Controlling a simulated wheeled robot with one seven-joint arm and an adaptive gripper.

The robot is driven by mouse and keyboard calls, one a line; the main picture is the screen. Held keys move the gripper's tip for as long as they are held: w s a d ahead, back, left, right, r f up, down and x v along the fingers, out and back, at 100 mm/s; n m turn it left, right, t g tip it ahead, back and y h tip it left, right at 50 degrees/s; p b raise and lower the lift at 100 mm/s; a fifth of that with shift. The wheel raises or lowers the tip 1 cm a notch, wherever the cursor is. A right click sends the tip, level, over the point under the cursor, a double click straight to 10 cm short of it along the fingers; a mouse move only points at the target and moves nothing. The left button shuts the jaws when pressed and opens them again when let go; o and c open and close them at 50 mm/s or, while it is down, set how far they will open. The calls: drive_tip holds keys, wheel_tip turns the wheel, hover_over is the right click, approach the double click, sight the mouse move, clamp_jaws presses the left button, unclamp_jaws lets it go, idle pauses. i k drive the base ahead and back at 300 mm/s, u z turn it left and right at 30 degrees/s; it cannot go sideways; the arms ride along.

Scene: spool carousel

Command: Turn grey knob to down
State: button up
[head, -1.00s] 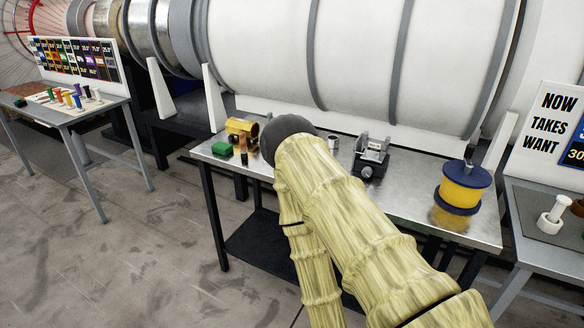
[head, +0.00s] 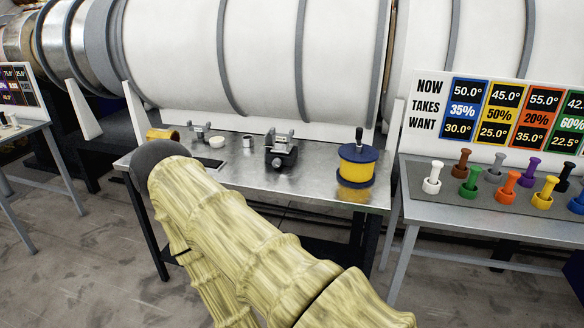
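A small dark device (head: 282,152) stands on the metal bench, with a small grey round knob (head: 276,162) low on its front. The knob is too small to tell which way it points. On the right-hand table, a grey peg-like piece (head: 495,166) stands in a row of coloured ones. My arm crosses the lower left of the head view, and its dark rounded joint covers the bench's left end. My gripper is not visible, so its opening and what it holds do not show.
A yellow spool with dark blue flanges (head: 356,168) stands right of the device. A small metal cup (head: 248,141), a white round piece (head: 217,142) and a yellow part (head: 162,134) are to its left. The metal bench (head: 318,172) is bare between device and spool.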

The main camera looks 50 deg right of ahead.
sight(276, 163)
drive_tip(key=u, duration=0.05)
drive_tip(key=k, duration=0.15)
drive_tip(key=z, duration=0.95)
